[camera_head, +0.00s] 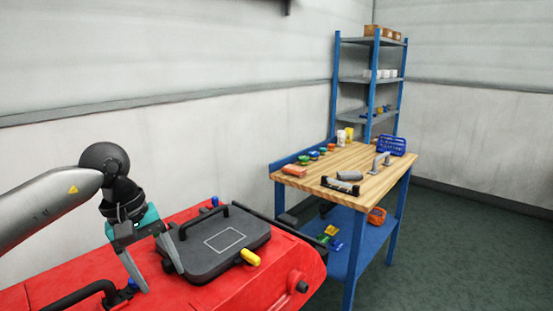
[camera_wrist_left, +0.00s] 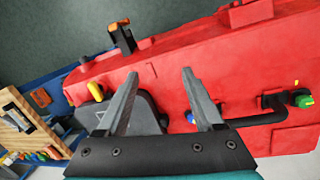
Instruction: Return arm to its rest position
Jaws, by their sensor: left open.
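My left arm comes in from the left in the head view, and its gripper (camera_head: 162,280) points down over the red scrubber machine (camera_head: 270,283). The two fingers are spread, with nothing between them. The gripper is just left of the grey tank lid (camera_head: 218,245), which lies closed on the machine. In the left wrist view the open fingers (camera_wrist_left: 160,73) reach over the red body, with part of the grey lid (camera_wrist_left: 145,112) behind the left finger. I cannot tell whether a fingertip touches the machine. My right gripper is not in view.
The lid has a yellow knob (camera_head: 250,257) at its front and a black handle. Another black handle (camera_head: 80,294) is at lower left. A wooden-topped workbench (camera_head: 340,165) with small items stands to the right, before a blue shelf rack (camera_head: 371,78). Floor (camera_head: 450,240) at right is clear.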

